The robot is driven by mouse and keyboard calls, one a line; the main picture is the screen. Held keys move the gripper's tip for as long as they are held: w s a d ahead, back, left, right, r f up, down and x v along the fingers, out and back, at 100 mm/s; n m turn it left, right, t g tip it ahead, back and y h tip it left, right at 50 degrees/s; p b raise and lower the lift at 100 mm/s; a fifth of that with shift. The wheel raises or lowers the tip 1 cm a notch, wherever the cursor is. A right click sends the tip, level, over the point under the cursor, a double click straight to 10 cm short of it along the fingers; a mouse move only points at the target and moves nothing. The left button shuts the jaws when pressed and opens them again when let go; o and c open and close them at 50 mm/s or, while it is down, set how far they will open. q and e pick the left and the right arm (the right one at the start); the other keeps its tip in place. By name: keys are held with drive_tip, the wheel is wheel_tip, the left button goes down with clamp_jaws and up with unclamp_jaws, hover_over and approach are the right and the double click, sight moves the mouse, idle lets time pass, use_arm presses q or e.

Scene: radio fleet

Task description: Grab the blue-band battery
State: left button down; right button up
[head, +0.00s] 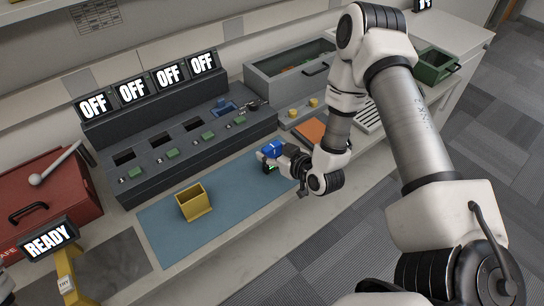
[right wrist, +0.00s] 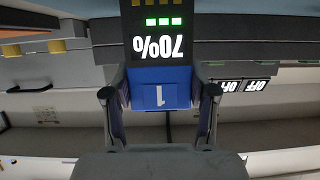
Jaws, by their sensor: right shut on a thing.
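The blue-band battery (head: 272,149) is in my right gripper, above the right part of the blue mat (head: 235,212). In the right wrist view its blue band (right wrist: 160,88) bears a "1" and lies between both fingers. Its dark end shows an upside-down "70%" (right wrist: 158,47) and several green lights. My right gripper (head: 279,157) is shut on it; the gripper also shows in the right wrist view (right wrist: 160,97). My left gripper is not in view.
A charger rack (head: 190,143) with several bays and "OFF" displays stands behind the mat; a blue part (head: 225,107) is at its right bay. A yellow holder (head: 194,203) stands on the mat. A red box (head: 45,200) is left, a grey bin (head: 280,82) behind.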

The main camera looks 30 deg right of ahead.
sight(272, 146)
drive_tip(key=shift+r, duration=0.45)
wheel_tip(272, 146, up, 2)
drive_tip(key=shift+r+b, duration=0.2)
drive_tip(key=shift+b, duration=0.15)
drive_tip(key=s+a, duration=0.3)
drive_tip(key=a, duration=0.4)
drive_tip(key=s+a+r, duration=0.1)
drive_tip(key=s+a, duration=0.2)
drive_tip(key=a, duration=0.4)
drive_tip(key=shift+s+a+r+p, duration=0.15)
drive_tip(key=shift+a+r+p, duration=0.15)
drive_tip(key=shift+a, duration=0.05)
